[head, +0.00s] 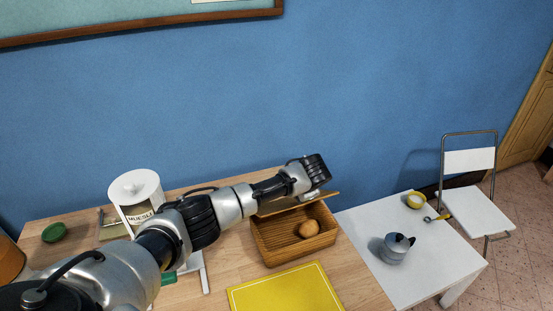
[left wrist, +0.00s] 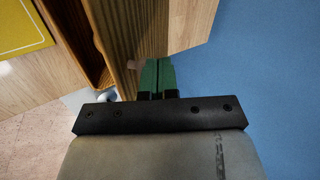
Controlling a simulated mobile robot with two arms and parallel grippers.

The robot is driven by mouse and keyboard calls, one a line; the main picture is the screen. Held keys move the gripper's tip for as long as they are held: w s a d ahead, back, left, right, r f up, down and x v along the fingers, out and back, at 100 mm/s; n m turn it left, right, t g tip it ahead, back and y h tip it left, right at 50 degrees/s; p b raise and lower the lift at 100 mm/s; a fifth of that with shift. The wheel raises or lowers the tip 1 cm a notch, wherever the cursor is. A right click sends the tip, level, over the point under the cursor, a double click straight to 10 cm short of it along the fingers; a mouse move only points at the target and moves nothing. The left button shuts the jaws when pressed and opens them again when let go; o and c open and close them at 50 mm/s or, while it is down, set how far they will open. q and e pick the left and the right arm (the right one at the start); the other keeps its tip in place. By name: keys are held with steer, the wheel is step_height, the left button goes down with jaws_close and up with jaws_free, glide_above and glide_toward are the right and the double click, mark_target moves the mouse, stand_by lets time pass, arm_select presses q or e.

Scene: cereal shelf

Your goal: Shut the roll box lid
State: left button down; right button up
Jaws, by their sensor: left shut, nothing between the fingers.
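The roll box (head: 268,247) is a brown slatted wooden box on the table, with one round roll (head: 308,228) inside. Its wooden lid (head: 300,204) stands open along the box's back edge, partly hidden behind my left arm. My left arm reaches across to the back right of the box, with the hand above the lid; its fingers are hidden in the head view. In the left wrist view my left gripper (left wrist: 158,68) shows green fingers shut together and empty, close beside the wooden lid (left wrist: 190,22). I cannot tell whether they touch it. My right gripper is out of view.
A yellow mat (head: 285,290) lies in front of the box. A white muesli canister (head: 138,192) and a green round lid (head: 54,232) are at the left. The blue wall is close behind.

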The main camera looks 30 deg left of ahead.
arm_select(q)
steer(key=f, duration=0.1)
steer(key=s+d+f+t+y, duration=0.1)
steer(key=s+d+f+y, duration=0.1)
steer(key=shift+s+d+f+t, duration=0.1)
steer(key=shift+d+f+t, duration=0.1)
steer(key=shift+f+t, duration=0.2)
step_height(320, 180, down, 6)
steer(key=s+d+t+y+b, duration=0.1)
steer(key=s+d+b, duration=0.1)
steer(key=b, duration=0.1)
steer(key=shift+d+y, duration=0.2)
steer(key=shift+y, duration=0.2)
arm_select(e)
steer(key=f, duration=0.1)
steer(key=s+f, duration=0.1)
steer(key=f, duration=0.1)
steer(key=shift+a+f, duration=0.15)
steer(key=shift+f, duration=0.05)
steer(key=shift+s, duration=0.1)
arm_select(q)
steer(key=shift+w, duration=0.1)
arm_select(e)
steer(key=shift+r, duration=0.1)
